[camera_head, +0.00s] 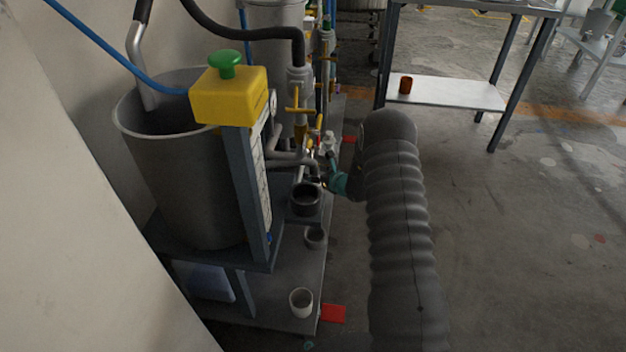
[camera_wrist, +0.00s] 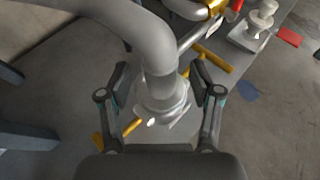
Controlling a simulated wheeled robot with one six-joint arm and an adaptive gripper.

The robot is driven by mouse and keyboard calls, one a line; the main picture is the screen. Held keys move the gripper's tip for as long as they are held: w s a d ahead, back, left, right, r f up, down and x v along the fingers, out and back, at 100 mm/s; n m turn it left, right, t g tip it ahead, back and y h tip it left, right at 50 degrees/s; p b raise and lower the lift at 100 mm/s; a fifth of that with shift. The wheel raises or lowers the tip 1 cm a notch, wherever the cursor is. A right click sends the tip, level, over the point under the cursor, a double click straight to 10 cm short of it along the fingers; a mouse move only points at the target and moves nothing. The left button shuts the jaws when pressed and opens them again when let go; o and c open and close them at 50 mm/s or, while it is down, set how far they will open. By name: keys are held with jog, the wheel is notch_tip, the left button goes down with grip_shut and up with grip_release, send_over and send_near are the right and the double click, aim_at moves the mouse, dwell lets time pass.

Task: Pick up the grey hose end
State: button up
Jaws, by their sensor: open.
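In the wrist view a thick light-grey hose curves in from the upper left and bends down to its end, a grey hose end (camera_wrist: 162,98) with a ringed collar. My gripper (camera_wrist: 160,74) is open, with one finger on each side of the hose end. A clear gap shows beside each finger. In the head view my gripper (camera_head: 334,172) is small, with teal parts, beside the bent grey pipework at the stand. My arm partly hides it there, and I cannot clearly make out the hose end in that view.
A grey vat (camera_head: 180,185) and a yellow box (camera_head: 229,95) with a green button stand left. A dark pot (camera_head: 305,199) and a white cup (camera_head: 301,302) are below. Yellow handles (camera_wrist: 213,58) and a white fitting (camera_wrist: 262,18) are close by. Floor (camera_head: 510,240) on the right is clear.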

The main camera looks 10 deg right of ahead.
jog(key=shift+x, duration=0.9)
grip_shut()
jog(key=shift+r, duration=0.1)
